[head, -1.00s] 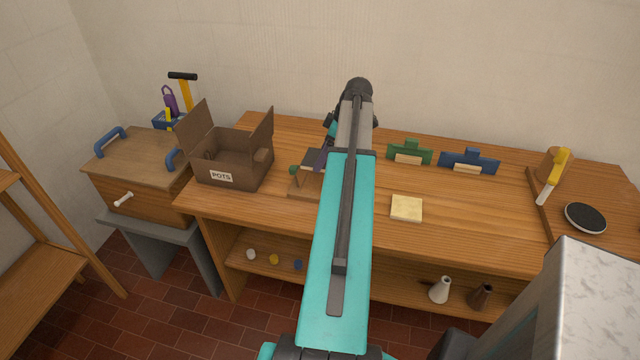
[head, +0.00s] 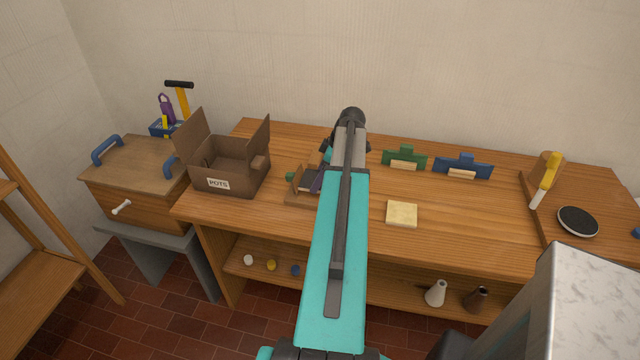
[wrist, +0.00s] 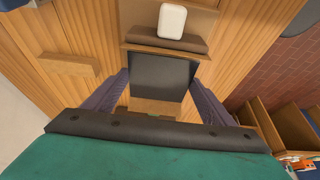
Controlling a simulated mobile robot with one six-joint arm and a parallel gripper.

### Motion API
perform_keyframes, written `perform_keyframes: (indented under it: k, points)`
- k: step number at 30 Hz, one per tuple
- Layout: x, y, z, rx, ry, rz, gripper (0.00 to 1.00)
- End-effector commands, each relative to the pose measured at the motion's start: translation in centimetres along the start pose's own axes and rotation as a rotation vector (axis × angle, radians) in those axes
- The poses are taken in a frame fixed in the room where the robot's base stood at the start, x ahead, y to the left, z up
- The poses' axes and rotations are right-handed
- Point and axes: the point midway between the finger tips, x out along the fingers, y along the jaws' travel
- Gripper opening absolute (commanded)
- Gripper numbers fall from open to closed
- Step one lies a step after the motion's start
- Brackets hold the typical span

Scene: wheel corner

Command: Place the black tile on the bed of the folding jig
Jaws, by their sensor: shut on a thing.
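My gripper (wrist: 160,90) is shut on the black tile (wrist: 163,75), with a purple finger on each side of it in the wrist view. In the head view the gripper (head: 317,181) is low over the left-middle of the workbench, partly hidden by my arm. The folding jig (head: 300,200) is there too, a wooden base with a small upright brown panel on its left. The tile is down close to the jig. A bare wooden part of the jig shows below the tile in the wrist view. I cannot tell whether the tile touches the bed.
An open cardboard box (head: 230,171) marked POTS stands close on the left. A cream square (head: 402,214) lies to the right. Green (head: 404,157) and blue (head: 462,165) plates stand near the wall. The bench's middle right is clear.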

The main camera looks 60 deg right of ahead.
Motion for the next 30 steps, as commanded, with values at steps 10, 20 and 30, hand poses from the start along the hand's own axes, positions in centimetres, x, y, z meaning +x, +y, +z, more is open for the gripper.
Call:
perform_keyframes:
  k: [10, 20, 30]
  points:
    - [1.5, 0.0, 0.6, 0.001, 0.0, -0.001, 0.42]
    - [3.4, 0.0, 1.4, 0.0, 0.001, 0.0, 0.42]
    - [3.7, 0.0, 1.5, 0.0, 0.001, 0.0, 0.42]
